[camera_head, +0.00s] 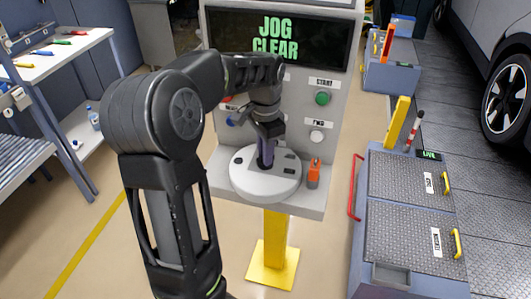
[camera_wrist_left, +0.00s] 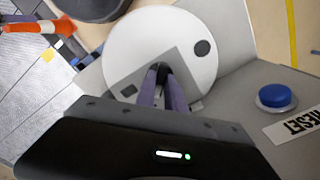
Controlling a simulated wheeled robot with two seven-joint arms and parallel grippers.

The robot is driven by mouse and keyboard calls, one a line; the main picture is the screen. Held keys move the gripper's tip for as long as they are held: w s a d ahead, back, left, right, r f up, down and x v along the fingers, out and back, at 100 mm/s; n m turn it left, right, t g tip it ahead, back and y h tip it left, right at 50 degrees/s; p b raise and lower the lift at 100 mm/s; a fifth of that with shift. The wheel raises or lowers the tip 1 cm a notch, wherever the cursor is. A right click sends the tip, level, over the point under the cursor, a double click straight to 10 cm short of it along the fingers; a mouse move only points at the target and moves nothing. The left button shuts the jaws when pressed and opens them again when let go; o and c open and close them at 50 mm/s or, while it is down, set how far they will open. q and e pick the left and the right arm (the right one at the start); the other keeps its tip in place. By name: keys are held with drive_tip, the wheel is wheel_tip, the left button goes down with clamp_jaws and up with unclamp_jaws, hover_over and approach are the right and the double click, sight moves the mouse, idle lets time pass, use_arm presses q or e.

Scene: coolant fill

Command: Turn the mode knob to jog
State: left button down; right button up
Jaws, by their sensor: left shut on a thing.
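The mode knob (camera_wrist_left: 163,68) is a small dark piece above the round pale disc (camera_head: 265,188) on the console's ledge. My left gripper (camera_head: 266,158) points down over the disc, its purple fingers shut on the knob. In the left wrist view the fingertips (camera_wrist_left: 162,80) meet at the knob, with the pale disc (camera_wrist_left: 135,35) beneath. The fingers hide most of the knob, so its pointing direction cannot be told. The console screen (camera_head: 276,38) reads JOG and CLEAR in green. My right gripper is not in view.
A green START button (camera_head: 323,98) and a white button (camera_head: 317,137) sit on the panel. A blue RESET button (camera_wrist_left: 275,97) is close to my left gripper. An orange item (camera_head: 314,173) stands right of the disc. A plated cart (camera_head: 410,200) stands farther right.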

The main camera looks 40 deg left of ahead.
use_arm(q)
drive_tip(key=c, duration=1.4)
unclamp_jaws()
drive_tip(key=shift+c, duration=0.2)
drive_tip(key=shift+r, duration=0.15)
wheel_tip(320, 180, up, 8)
drive_tip(key=shift+f+b, duration=0.25)
drive_tip(key=shift+b, duration=0.1)
